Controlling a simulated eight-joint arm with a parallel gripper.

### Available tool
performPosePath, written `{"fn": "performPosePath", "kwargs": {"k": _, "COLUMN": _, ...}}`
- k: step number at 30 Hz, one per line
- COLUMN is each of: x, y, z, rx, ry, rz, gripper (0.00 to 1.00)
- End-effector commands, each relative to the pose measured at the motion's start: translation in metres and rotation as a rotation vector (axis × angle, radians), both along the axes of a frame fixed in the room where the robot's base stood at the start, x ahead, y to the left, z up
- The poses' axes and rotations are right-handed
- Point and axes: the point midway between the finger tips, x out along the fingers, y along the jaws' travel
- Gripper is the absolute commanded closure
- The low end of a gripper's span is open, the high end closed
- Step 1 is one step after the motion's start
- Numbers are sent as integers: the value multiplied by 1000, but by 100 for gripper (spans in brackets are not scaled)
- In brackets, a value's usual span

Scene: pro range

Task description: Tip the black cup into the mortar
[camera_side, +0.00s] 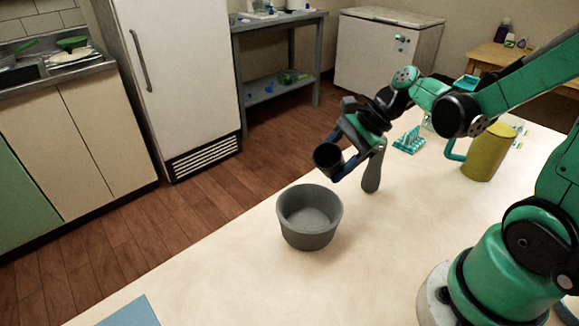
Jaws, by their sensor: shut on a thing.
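The black cup (326,157) is held in my gripper (341,164), above and slightly right of the mortar. The cup is tilted, with its mouth turned toward the left and the camera. My gripper is shut on the cup; its fingers are partly hidden by the cup. The mortar (309,229) is a grey round bowl standing upright on the pale table. Its inside looks empty from here. I cannot tell what, if anything, is in the cup.
A grey pestle-like object (372,172) stands just right of the mortar, below my gripper. A yellow pitcher (487,153) with a teal handle and a teal spiky rack (411,140) stand farther right. A blue flat item (131,312) lies at the front left.

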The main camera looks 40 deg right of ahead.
Motion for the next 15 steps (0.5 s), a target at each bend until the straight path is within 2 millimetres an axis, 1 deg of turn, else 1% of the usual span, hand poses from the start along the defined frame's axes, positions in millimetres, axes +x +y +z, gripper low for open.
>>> {"fn": "performPosePath", "kwargs": {"k": 1, "x": -1, "y": 3, "z": 1, "rx": -23, "ry": -6, "rz": 4, "gripper": 97}}
{"fn": "performPosePath", "kwargs": {"k": 15, "x": -1, "y": 4, "z": 4, "rx": -93, "ry": -23, "rz": 2, "gripper": 97}}
